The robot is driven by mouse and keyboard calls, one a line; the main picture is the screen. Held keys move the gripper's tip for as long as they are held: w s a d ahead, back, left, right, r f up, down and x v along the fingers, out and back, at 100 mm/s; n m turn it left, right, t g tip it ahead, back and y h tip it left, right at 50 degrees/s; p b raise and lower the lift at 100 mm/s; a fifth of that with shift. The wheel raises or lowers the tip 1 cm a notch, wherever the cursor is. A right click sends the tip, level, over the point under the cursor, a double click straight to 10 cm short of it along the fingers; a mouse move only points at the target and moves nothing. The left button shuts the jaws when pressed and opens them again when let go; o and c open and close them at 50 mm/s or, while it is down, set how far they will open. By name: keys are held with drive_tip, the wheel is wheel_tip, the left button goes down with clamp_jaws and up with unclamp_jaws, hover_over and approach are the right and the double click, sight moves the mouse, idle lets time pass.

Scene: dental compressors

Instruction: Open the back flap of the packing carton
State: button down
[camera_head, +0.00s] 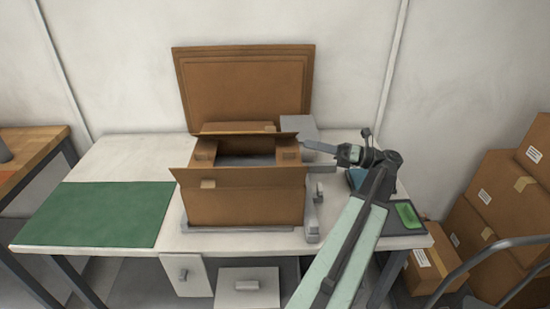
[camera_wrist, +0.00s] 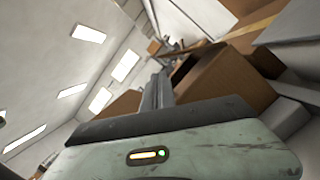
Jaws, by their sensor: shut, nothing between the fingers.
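The packing carton (camera_head: 245,207) stands on the table, with an opening in its top and a dark inside. Its front flap (camera_head: 255,177) leans outward toward me. The back flap (camera_head: 238,128) shows as a narrow brown strip at the far edge; its exact angle is hard to tell. My gripper (camera_head: 306,144) is shut and empty at the carton's upper right, close to the back right corner. I cannot tell whether it touches the carton. In the wrist view the shut fingers (camera_wrist: 158,90) point ahead, with brown carton panels (camera_wrist: 225,80) to their right.
A large brown panel (camera_head: 245,75) stands behind the carton near the wall. A grey block (camera_head: 299,128) is behind my gripper. A grey clamp-like fixture (camera_head: 312,215) flanks the carton's right side. A green mat (camera_head: 100,214) lies left, uncluttered. Stacked boxes (camera_head: 495,195) stand at right.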

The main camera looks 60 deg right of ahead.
drive_tip(key=x, duration=0.3)
drive_tip(key=p+x, duration=0.1)
drive_tip(key=x, duration=0.2)
drive_tip(key=f+p+x, duration=0.1)
drive_tip(key=x, duration=0.2)
drive_tip(key=shift+w+a+r, duration=0.1)
drive_tip(key=shift+w+a, duration=0.25)
drive_tip(key=shift+w, duration=0.25)
